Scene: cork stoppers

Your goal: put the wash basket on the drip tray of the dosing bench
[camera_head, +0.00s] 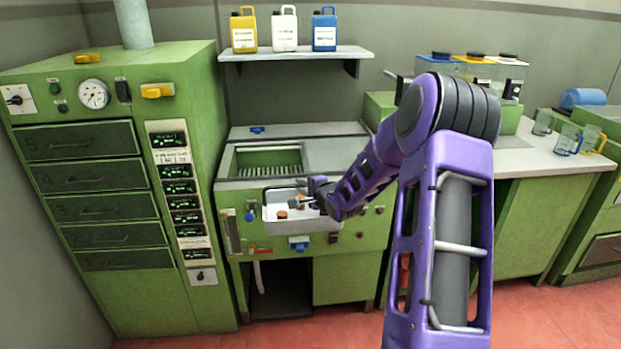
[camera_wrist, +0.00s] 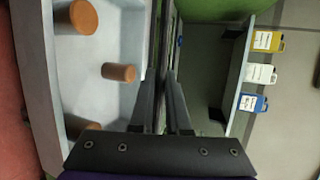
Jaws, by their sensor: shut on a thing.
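The wash basket (camera_head: 300,227) is a pale grey-white open box with a few brown cork stoppers (camera_head: 282,214) in it. It is at the front of the green washing unit. In the wrist view the basket (camera_wrist: 112,42) fills the left side, with stoppers (camera_wrist: 117,72) inside. My gripper (camera_head: 318,190) is at the basket's right side. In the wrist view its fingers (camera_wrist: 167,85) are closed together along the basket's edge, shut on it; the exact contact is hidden. The drip tray (camera_head: 515,142) appears as a flat grey plate on the dosing bench at right, partly behind my arm.
The washing unit has an open well with a grating (camera_head: 268,170). A tall green drawer cabinet (camera_head: 100,190) stands left. A shelf (camera_head: 295,54) holds yellow, white and blue cans. Several jugs (camera_head: 568,138) stand on the right of the bench's white counter (camera_head: 530,160).

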